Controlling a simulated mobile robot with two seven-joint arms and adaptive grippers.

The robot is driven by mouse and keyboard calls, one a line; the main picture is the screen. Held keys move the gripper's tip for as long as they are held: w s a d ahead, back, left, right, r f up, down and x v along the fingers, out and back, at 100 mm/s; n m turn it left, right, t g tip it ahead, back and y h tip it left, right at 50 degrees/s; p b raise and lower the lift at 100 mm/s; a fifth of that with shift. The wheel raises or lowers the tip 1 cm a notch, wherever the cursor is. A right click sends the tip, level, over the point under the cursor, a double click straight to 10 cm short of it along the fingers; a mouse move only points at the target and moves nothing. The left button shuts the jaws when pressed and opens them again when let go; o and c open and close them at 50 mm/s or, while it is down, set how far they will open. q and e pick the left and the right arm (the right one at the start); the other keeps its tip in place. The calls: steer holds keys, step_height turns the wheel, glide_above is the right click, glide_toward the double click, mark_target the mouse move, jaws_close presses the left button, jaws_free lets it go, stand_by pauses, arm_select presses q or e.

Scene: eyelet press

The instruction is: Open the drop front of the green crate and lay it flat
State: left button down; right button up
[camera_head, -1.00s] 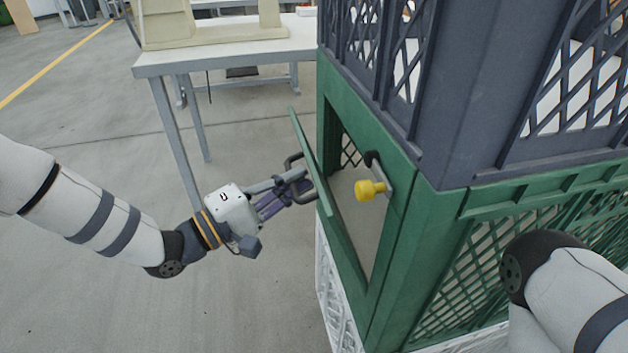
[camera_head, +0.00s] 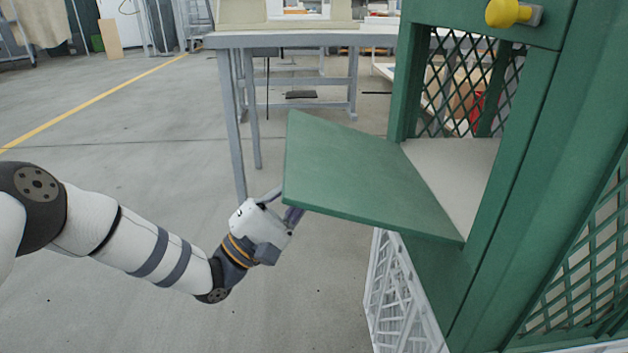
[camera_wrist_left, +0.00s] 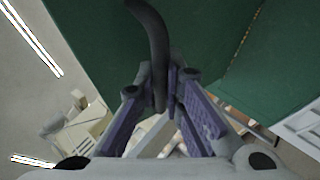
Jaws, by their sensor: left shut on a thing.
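The drop front (camera_head: 365,180) of the green crate (camera_head: 520,190) is swung out and down. It projects to the left from the lower edge of the opening, near level; I cannot tell whether it is exactly flat. My left gripper (camera_head: 291,214) is below its outer edge, with the fingertips partly hidden by the panel. In the left wrist view the fingers (camera_wrist_left: 166,88) are shut on the dark curved handle (camera_wrist_left: 154,35) of the drop front. A yellow knob (camera_head: 508,12) is on the frame above the opening. My right gripper is not in view.
The crate stands on a white lattice crate (camera_head: 398,290). A grey table (camera_head: 300,40) is behind, left of the crate. The crate's pale floor (camera_head: 460,175) shows bare through the opening. The floor below the panel to the left is clear.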

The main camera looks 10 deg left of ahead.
arm_select(q)
steer(key=shift+f+b, duration=0.75)
steer(key=shift+f, duration=0.95)
steer(key=c, duration=1.7)
jaws_free()
steer(key=v, duration=1.2)
steer(key=shift+f, duration=0.1)
